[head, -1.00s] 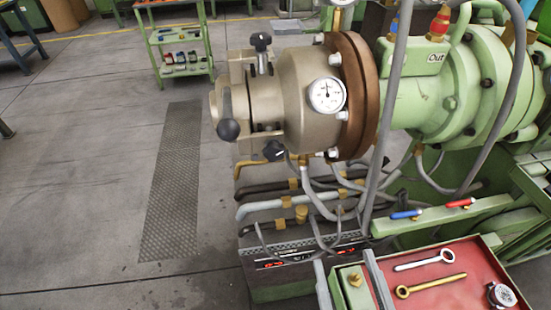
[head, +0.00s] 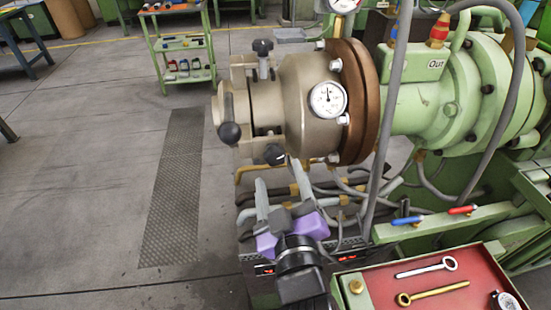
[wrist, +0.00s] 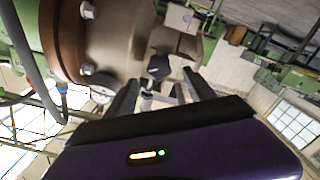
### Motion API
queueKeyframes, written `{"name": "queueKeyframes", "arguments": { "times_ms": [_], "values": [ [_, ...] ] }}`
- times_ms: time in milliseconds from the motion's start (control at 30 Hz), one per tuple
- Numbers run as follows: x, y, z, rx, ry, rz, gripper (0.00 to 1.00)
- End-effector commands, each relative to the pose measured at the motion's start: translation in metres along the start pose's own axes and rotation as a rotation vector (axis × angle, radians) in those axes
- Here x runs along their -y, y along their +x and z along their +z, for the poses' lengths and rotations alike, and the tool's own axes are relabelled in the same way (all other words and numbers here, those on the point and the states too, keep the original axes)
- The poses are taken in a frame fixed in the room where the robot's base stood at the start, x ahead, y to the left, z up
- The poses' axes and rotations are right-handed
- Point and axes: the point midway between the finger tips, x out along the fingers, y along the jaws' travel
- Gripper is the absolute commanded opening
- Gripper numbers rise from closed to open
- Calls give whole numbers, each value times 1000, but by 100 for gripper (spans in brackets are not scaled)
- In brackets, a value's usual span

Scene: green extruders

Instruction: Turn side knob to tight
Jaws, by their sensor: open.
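That knob also shows in the wrist view (wrist: 158,67), ahead of and between the fingers. My gripper (head: 277,173) is open and empty, its fingers pointing up just below the knob. In the wrist view my gripper's fingers (wrist: 160,86) stand apart on either side of the knob's line; I cannot tell whether they touch it.
A round gauge (head: 328,99) and a brown flange (head: 355,100) lie right of the knob. Hoses and pipes (head: 330,185) run below it. A red tray (head: 440,283) with wrenches is at lower right.

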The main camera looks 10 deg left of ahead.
Motion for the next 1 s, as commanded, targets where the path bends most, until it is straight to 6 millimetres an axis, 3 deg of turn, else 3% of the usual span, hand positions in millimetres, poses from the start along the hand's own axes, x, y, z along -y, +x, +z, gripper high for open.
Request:
{"name": "queueKeyframes", "arguments": {
  "times_ms": [300, 700, 767, 1000],
  "values": [
    [-1, 46, -1, -1, 1, 0, 63],
    [0, 55, 0, -2, 2, 0, 63],
    [0, 55, 0, -2, 2, 0, 55],
    [0, 55, 0, -2, 2, 0, 8]
  ]
}}
